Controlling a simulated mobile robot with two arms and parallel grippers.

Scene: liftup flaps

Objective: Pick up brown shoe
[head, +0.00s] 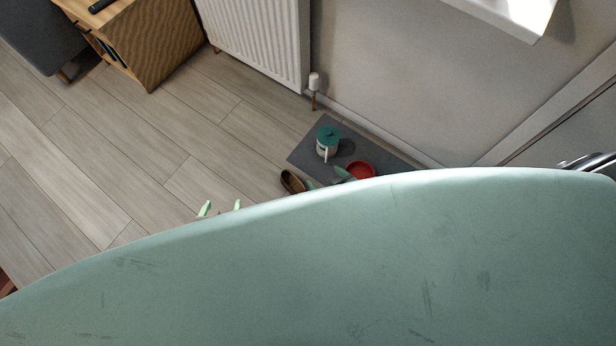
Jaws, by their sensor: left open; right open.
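The brown shoe (291,182) lies at the left edge of a dark grey mat (306,152), near the wall. Its lower end is close to the edge of my large green body part, which covers the lower picture. I cannot make out my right gripper.
On the mat stand a teal-and-white pot (327,143), a red bowl (361,170) and a grey-green item (343,174). A radiator (262,40) and a wooden cabinet (150,45) stand behind. The wooden floor left of the mat is clear. A dark shiny object (590,163) shows at right.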

